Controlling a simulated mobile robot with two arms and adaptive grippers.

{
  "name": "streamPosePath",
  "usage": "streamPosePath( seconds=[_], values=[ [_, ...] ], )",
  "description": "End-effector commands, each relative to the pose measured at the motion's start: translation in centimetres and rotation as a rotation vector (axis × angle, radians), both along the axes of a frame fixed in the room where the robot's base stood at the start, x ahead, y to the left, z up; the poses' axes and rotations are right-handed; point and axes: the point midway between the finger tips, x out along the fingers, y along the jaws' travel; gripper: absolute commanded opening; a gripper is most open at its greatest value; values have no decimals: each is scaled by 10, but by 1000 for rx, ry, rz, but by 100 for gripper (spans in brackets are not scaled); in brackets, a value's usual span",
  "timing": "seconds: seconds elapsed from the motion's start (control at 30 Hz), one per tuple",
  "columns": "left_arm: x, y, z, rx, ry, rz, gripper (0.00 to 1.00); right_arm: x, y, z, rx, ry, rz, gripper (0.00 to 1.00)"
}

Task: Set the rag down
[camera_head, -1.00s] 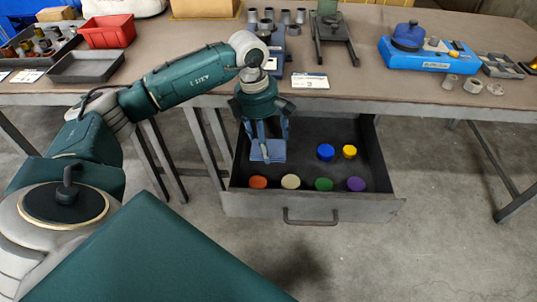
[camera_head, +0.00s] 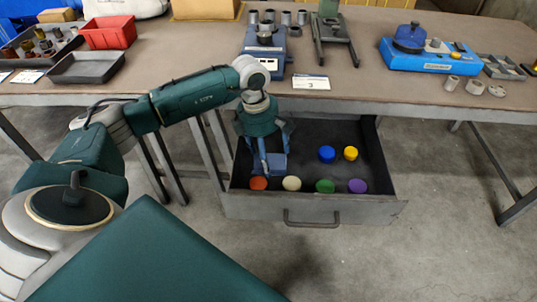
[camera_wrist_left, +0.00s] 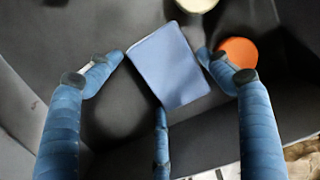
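The rag (camera_head: 278,164) is a small blue folded square inside the open drawer (camera_head: 310,208), near its front left corner. In the left wrist view the rag (camera_wrist_left: 172,68) looks flat over the dark drawer floor. My left gripper (camera_head: 266,160) is directly above it, pointing down into the drawer. Its fingers (camera_wrist_left: 163,75) are spread, with a fingertip at either side of the rag and a third finger close to its lower edge. I cannot tell whether any fingertip still touches the cloth. My right gripper is not in view.
Orange (camera_head: 258,183), cream (camera_head: 291,183), green (camera_head: 324,186) and purple (camera_head: 357,186) discs line the drawer's front. A blue cap (camera_head: 326,154) and a yellow cap (camera_head: 350,153) sit behind them. The workbench edge (camera_head: 420,105) overhangs the drawer's back.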

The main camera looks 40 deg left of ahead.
Motion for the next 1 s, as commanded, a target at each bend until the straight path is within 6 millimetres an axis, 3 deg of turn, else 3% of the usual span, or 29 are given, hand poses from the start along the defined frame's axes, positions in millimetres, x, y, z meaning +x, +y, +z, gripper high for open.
streamPosePath(
  seconds=[0.37, 0.8, 1.0],
  values=[
    [0, 0, 4, 0, 0, 0, 81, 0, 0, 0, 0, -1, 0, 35],
    [-5, 12, 91, 0, -4, 1, 81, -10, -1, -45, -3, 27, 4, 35],
    [-8, 15, 116, 0, -1, 0, 81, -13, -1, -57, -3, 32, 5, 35]
  ],
)
